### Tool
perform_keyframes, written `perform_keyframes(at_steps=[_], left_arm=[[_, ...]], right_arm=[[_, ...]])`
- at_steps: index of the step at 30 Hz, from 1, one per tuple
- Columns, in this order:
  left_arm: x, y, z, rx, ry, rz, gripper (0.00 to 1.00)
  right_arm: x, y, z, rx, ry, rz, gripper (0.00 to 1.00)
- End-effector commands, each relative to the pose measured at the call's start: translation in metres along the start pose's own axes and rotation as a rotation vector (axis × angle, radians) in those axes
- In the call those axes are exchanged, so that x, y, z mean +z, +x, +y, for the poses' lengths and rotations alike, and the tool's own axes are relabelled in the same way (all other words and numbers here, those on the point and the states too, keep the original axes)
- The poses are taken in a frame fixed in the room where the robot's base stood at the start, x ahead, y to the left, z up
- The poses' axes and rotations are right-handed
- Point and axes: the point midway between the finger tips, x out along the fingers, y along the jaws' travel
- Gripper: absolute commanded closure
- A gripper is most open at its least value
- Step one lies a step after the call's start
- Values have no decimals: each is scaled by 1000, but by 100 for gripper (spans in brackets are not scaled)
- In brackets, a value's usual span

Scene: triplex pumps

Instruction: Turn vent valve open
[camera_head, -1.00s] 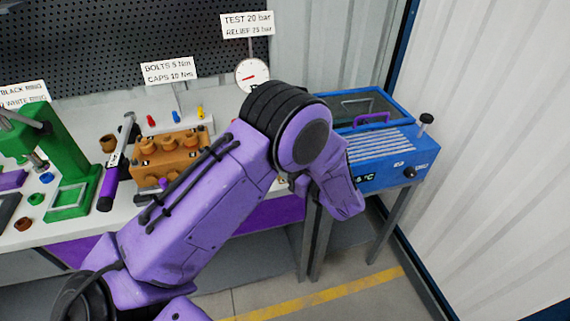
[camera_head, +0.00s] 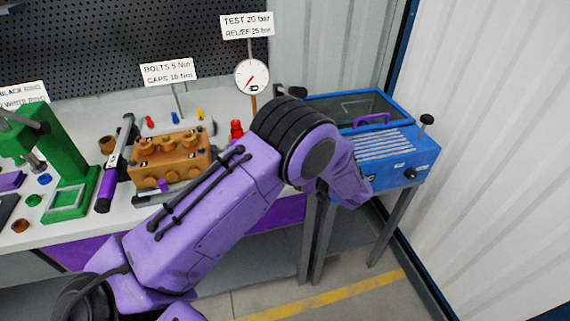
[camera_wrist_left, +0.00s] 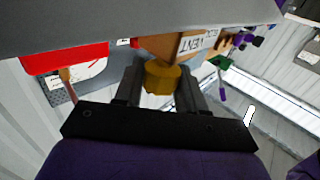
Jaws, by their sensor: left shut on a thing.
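The vent valve knob (camera_wrist_left: 162,78) is a yellow-gold faceted knob in the left wrist view. It sits on an orange-brown block whose white label (camera_wrist_left: 197,43) reads VENT. My left gripper (camera_wrist_left: 160,84) has its two dark fingers on either side of the knob and is shut on it. In the head view my purple left arm reaches across the bench to the right; its gripper and the vent knob are hidden there. The round pressure gauge (camera_head: 252,76) stands at the back under a "TEST 20 bar, RELIEF 25 bar" sign. My right gripper is not in view.
The orange pump block (camera_head: 172,156) with several caps sits on the bench, left of my arm. A green press (camera_head: 62,160) stands further left. A blue heated box (camera_head: 385,155) stands to the right. A red thing (camera_wrist_left: 65,60) shows in the left wrist view.

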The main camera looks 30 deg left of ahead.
Motion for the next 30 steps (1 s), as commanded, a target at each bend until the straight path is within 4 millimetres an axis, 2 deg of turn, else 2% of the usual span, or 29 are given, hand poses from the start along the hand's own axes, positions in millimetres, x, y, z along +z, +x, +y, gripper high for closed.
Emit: perform_keyframes(at_steps=[1,2,12,14,21,24,30], left_arm=[[0,1,-1,-4,1,0,51],[0,1,-1,-3,0,0,41],[1,-5,0,1,-1,1,41],[2,-13,1,2,-4,1,41],[3,-70,0,4,-6,1,41],[3,-88,0,1,-2,-1,41],[1,-105,-1,-2,-1,-1,41]], right_arm=[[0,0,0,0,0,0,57],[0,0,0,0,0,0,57],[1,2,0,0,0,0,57],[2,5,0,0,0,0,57],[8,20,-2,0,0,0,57],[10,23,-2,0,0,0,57],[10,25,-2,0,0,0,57]])
